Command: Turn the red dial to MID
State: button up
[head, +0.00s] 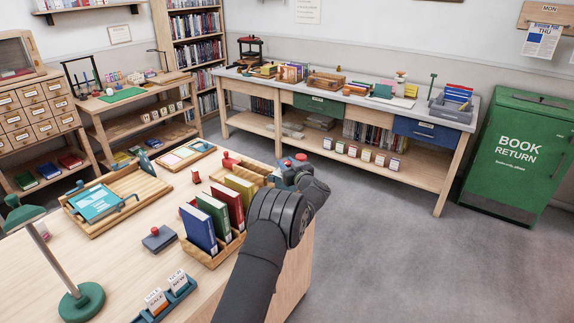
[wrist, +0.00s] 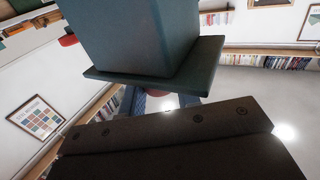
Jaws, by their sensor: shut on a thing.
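The red dial shows as a small red patch (wrist: 157,93) in the wrist view, mostly hidden beneath a teal box-shaped body (wrist: 140,35) with a wider flat rim. My gripper (wrist: 163,100) has its bluish fingers on either side of that red patch and is shut on it. In the head view my wrist and forearm cover most of this spot at the table's right end. A red top (head: 301,157) shows just beyond my wrist. No MID mark or dial pointer can be read in either view.
Close to my arm, a wooden rack (head: 228,245) holds upright blue, green and red books. A wooden tray (head: 150,187) with a teal book lies farther left. A green lamp (head: 82,300) stands at front left. Open floor (head: 370,240) lies right of the table.

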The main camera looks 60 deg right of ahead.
jog(key=shift+m+h, duration=0.3)
jog(key=shift+h, duration=0.1)
jog(key=shift+w+a+m+g+h, duration=0.1)
jog(key=shift+m+g+h, duration=1.25)
jog(key=shift+h, duration=0.25)
jog(key=shift+m+g+h, duration=1.05)
jog(key=shift+g+h, duration=0.15)
jog(key=shift+g, duration=0.15)
jog(key=shift+m+g, duration=0.3)
jog(key=shift+g, duration=0.1)
jog(key=o, duration=0.9)
jog(key=shift+o, duration=0.2)
jog(key=v, duration=1.7)
jog(key=shift+f, duration=0.25)
